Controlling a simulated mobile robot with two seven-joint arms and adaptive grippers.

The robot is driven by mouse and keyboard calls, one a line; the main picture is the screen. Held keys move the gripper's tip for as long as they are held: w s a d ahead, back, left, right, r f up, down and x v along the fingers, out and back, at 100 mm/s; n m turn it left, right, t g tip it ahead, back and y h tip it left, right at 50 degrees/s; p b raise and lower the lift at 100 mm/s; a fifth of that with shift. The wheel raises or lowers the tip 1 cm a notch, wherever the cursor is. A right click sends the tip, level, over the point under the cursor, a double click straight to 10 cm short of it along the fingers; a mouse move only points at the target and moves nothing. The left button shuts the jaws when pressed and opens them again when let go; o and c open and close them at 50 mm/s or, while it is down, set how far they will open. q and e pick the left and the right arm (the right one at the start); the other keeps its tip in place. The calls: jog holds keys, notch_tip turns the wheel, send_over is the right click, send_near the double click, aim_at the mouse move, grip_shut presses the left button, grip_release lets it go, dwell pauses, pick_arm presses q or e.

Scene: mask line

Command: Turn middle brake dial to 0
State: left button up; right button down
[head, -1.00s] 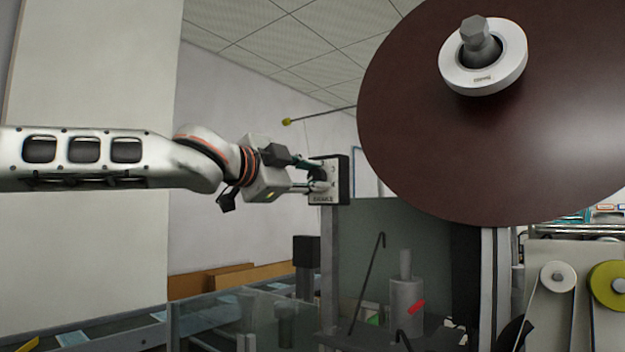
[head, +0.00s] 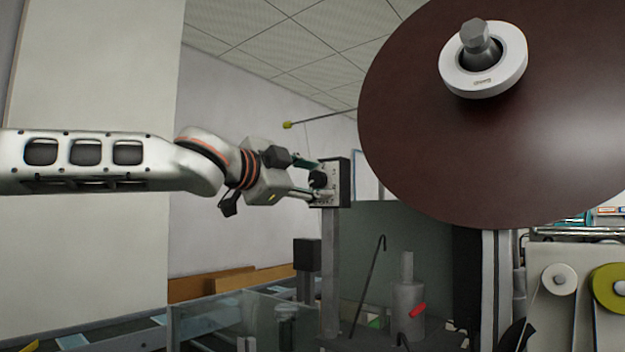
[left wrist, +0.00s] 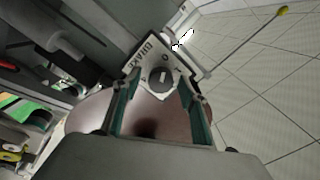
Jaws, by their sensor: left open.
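The brake dial (head: 318,178) is a dark round knob on a light plate set in a black brake box (head: 344,183) on a post. In the left wrist view the dial (left wrist: 160,78) shows between my fingers, with the lettering "BRAKE" and a "0" on its plate (left wrist: 146,56). My left gripper (head: 312,180) is open in front of the box, its fingers on either side of the dial. It also shows in the left wrist view (left wrist: 160,100). I cannot tell whether the fingers touch the dial. My right gripper is out of view.
A large dark red disc (head: 420,130) with a white hub stands right of the box. A thin rod with a yellow tip (head: 288,125) sticks out behind it. A glass panel (head: 215,325) and a grey cylinder (head: 407,300) are below.

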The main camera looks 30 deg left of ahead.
pick_arm(q)
jog(key=s, duration=1.2)
jog(key=shift+a, duration=0.45)
